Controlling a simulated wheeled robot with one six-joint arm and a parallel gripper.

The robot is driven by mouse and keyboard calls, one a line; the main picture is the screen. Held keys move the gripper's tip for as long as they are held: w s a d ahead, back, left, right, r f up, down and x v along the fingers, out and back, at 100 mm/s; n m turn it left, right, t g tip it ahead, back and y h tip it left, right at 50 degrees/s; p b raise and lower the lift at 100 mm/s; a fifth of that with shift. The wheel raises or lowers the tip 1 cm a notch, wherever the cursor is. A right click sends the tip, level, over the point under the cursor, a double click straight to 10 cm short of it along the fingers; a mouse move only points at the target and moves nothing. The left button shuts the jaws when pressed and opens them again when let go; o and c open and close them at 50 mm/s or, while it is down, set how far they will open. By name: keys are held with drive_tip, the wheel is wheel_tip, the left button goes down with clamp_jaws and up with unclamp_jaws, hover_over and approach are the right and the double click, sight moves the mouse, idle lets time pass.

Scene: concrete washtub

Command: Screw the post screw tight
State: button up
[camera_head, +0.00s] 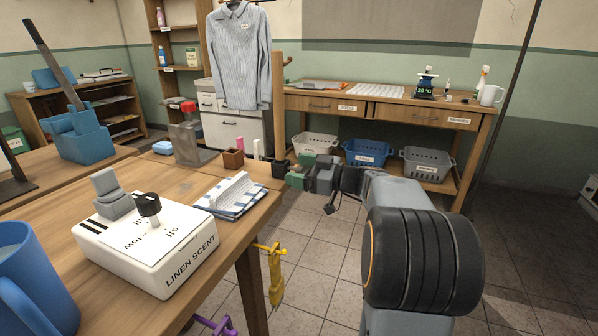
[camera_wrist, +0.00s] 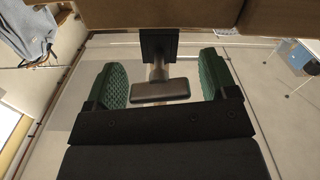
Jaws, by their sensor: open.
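A dark T-shaped screw shows in the wrist view, with a flat dark crossbar (camera_wrist: 160,91) on a short stem below a black square plate (camera_wrist: 158,45). I take it to be the post screw. The plate sits against a brown wooden part (camera_wrist: 215,14). My gripper (camera_wrist: 165,82) is open, its green pads on either side of the crossbar, with a small gap visible at the right pad. Whether the left pad touches is unclear. In the head view my gripper (camera_head: 300,170) is beside the wooden table's far right corner; the screw there is too small to make out.
Tiled floor at right is free.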

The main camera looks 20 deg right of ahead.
drive_tip(key=shift+w+a, duration=0.1)
drive_tip(key=shift+a, duration=0.05)
drive_tip(key=c, duration=0.9)
drive_tip(key=shift+c, duration=0.2)
drive_tip(key=shift+f+m, duration=0.1)
drive_tip(key=shift+m, duration=0.2)
